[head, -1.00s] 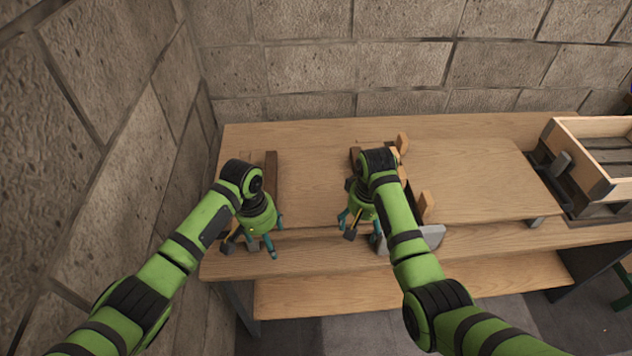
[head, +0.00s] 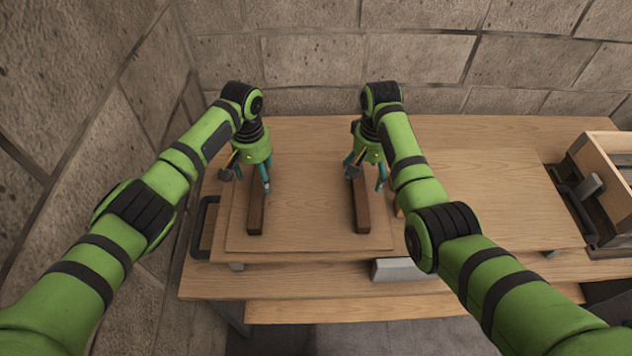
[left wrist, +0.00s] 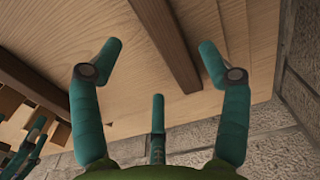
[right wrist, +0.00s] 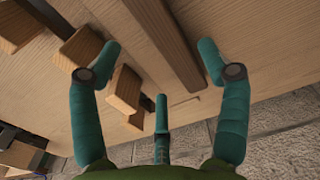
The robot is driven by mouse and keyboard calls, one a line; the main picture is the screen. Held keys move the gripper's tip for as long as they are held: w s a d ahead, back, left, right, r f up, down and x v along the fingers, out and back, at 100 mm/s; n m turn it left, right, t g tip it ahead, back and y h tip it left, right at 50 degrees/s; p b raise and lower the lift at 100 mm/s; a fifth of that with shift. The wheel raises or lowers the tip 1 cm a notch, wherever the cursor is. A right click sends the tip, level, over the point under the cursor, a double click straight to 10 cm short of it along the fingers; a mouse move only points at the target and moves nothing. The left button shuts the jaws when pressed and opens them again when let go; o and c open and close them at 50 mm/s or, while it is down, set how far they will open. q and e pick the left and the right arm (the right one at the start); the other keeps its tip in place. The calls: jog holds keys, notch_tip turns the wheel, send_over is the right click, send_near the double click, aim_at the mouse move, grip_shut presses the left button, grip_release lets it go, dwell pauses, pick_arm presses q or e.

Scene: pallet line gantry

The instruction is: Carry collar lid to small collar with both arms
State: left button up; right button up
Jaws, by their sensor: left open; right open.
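The collar lid (head: 308,190) is a flat wooden panel with two dark battens, lying on the left part of the wooden bench. My left gripper (head: 247,182) is open and empty above the left batten (head: 256,212); in the left wrist view this batten (left wrist: 163,35) runs between the spread fingers. My right gripper (head: 367,180) is open above the right batten (head: 361,215), which also runs between its fingers in the right wrist view (right wrist: 150,35). Neither gripper visibly touches a batten. A wooden-walled frame, apparently the small collar (head: 608,165), stands at the right edge, partly cut off.
A wide wooden board (head: 480,190) lies right of the lid, partly behind my right arm. Small wooden blocks (right wrist: 125,90) show beside the right batten in the right wrist view. A black handle (head: 205,228) is at the bench's left end. A stone wall (head: 320,60) closes the back.

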aim_at(260, 190)
pick_arm(q)
jog(key=shift+s+a+r, duration=0.2)
jog(key=shift+s, duration=0.25)
pick_arm(e)
jog(key=shift+s+a+r, duration=0.2)
jog(key=shift+s, duration=0.25)
pick_arm(q)
jog(key=shift+s, duration=0.15)
pick_arm(e)
jog(key=shift+s, duration=0.15)
pick_arm(q)
jog(key=f, duration=0.5)
jog(key=shift+w+d+f, duration=0.1)
jog(key=shift+w+f, duration=0.15)
jog(key=shift+f, duration=0.15)
pick_arm(e)
jog(key=f, duration=0.5)
jog(key=shift+w+f, duration=0.3)
jog(key=shift+f, duration=0.1)
pick_arm(q)
jog(key=shift+f, duration=0.7)
pick_arm(e)
jog(key=shift+f, duration=0.7)
pick_arm(q)
grip_shut()
pick_arm(e)
jog(key=shift+s, duration=0.1)
grip_shut()
